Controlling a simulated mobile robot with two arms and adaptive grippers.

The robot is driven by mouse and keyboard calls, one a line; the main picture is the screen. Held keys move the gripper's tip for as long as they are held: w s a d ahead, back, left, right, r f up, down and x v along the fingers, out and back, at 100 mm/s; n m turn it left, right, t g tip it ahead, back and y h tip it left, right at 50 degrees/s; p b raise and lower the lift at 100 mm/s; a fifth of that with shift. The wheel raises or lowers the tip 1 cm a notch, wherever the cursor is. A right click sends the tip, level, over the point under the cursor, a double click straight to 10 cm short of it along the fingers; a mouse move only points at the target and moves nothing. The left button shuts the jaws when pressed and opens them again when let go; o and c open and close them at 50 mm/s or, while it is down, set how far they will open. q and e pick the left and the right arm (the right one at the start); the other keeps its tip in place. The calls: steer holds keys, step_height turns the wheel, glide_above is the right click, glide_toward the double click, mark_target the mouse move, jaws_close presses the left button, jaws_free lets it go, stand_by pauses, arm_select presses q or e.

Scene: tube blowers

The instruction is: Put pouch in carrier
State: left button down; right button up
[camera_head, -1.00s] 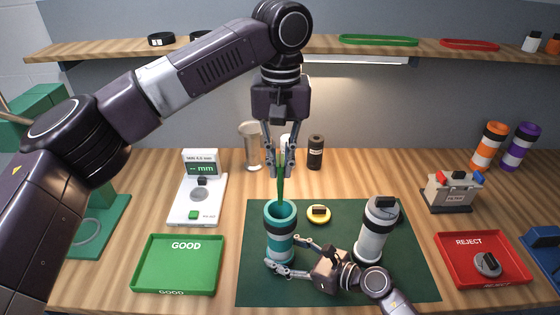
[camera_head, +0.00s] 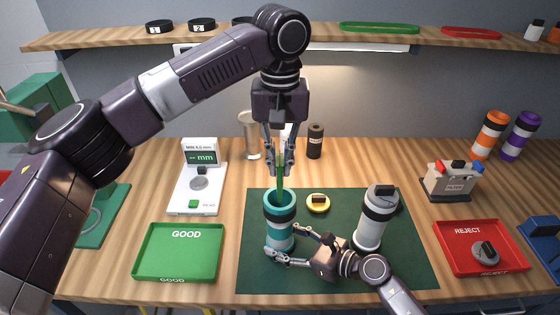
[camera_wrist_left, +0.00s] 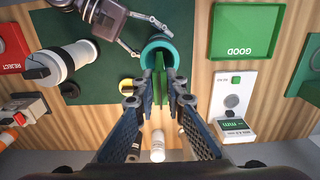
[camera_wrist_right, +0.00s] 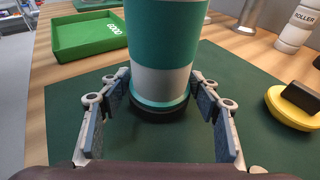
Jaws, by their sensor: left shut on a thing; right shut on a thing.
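My left gripper (camera_head: 279,168) is shut on a thin green pouch (camera_head: 280,182), which hangs upright over the teal carrier (camera_head: 279,238). The pouch's lower end is at the carrier's open mouth; how far inside it reaches I cannot tell. In the left wrist view the pouch (camera_wrist_left: 160,84) lies between the fingertips, overlapping the carrier's open rim (camera_wrist_left: 159,42). The carrier, a teal tube with white bands and a dark foot, stands upright on the green mat (camera_head: 330,275). My right gripper (camera_head: 284,242) is shut on it low down; both fingers flank it in the right wrist view (camera_wrist_right: 160,92).
A yellow disc with black grip (camera_head: 318,203) lies right of the carrier. A white capped tube (camera_head: 370,225) stands farther right. A green GOOD tray (camera_head: 178,262) is left, a red REJECT tray (camera_head: 460,255) right. A gauge (camera_head: 197,190) stands behind the GOOD tray.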

mark_target(280, 184)
arm_select(q)
steer(key=shift+f, duration=0.15)
stand_by(0.8)
steer(key=shift+f, duration=3)
steer(key=shift+c, duration=1.8)
jaws_free()
steer(key=o, duration=0.4)
steer(key=shift+c, duration=0.2)
steer(key=shift+r, duration=0.1)
